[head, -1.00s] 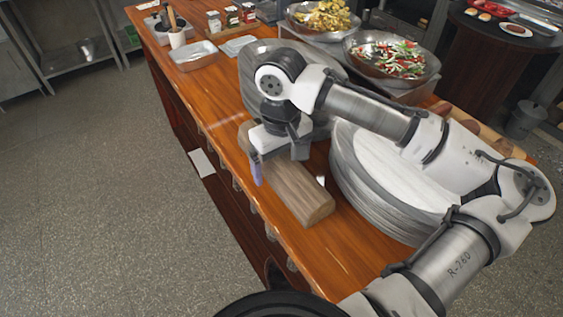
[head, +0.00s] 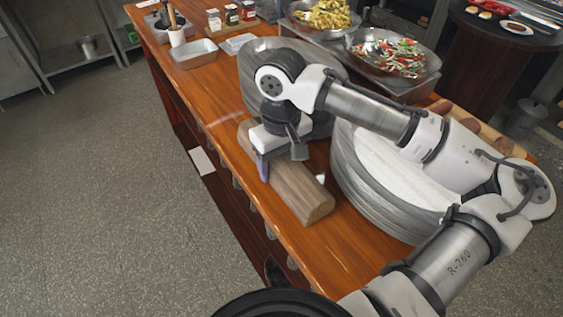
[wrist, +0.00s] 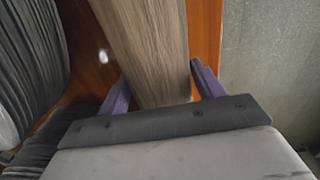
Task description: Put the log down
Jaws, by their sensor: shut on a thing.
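The log (head: 300,193) is a brown wooden piece with a paler cut end. It lies lengthwise along the wooden counter (head: 318,258), near its front edge, and looks to be at or very close to the surface. My gripper (head: 272,168) is over the log's far half, pointing down. In the wrist view, its two purple fingers straddle the log (wrist: 148,50), one on each side, and the jaws are shut on it. Whether a thin gap remains under the log is hidden.
A stack of large pale round plates (head: 385,180) stands close on the log's right. A metal bowl of salad (head: 390,55) and a bowl of yellow food (head: 320,14) are at the back. A metal tray (head: 194,54) is at the far left. The counter nearer than the log is clear.

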